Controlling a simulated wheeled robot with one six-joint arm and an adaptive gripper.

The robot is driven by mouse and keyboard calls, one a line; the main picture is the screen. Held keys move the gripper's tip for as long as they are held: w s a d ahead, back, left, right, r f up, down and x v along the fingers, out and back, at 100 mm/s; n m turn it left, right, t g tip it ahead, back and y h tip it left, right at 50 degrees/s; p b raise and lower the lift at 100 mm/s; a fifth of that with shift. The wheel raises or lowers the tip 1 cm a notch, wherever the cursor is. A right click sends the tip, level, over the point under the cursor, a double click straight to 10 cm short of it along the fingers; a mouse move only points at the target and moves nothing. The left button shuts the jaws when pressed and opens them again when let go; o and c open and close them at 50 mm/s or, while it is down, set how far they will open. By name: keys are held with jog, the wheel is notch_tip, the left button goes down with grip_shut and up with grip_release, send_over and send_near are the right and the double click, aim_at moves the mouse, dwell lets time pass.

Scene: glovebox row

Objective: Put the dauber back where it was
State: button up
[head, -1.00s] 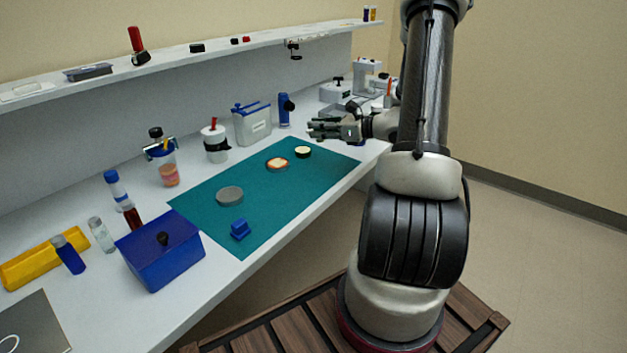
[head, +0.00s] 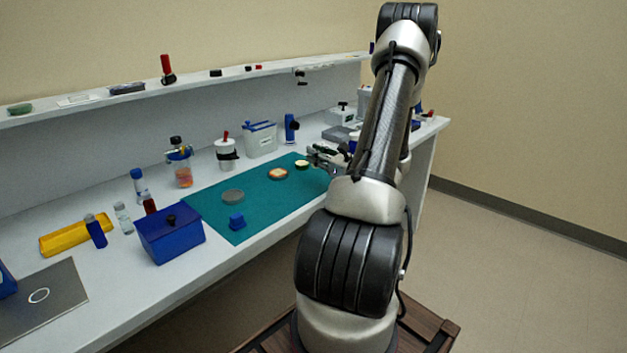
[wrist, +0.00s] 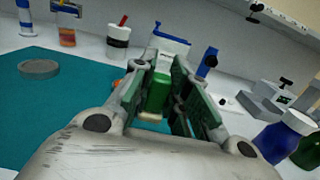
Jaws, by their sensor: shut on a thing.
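My gripper (wrist: 158,97) is shut on a small green cylinder (wrist: 157,92), which appears to be the dauber. A pale tan patch shows just below it; I cannot tell whether this is its lower end or something beneath. In the head view my gripper (head: 322,157) is low near the far right end of the teal mat (head: 265,213), partly hidden by my arm.
A grey disc (head: 233,196) and a blue block (head: 236,221) lie on the mat. A white-capped blue bottle (wrist: 281,137) is close at right.

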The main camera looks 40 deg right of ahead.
notch_tip(320, 180, down, 7)
jog(key=shift+r, duration=0.2)
jog(key=shift+f, duration=0.1)
jog(key=o, duration=0.8)
jog(key=shift+d, duration=0.1)
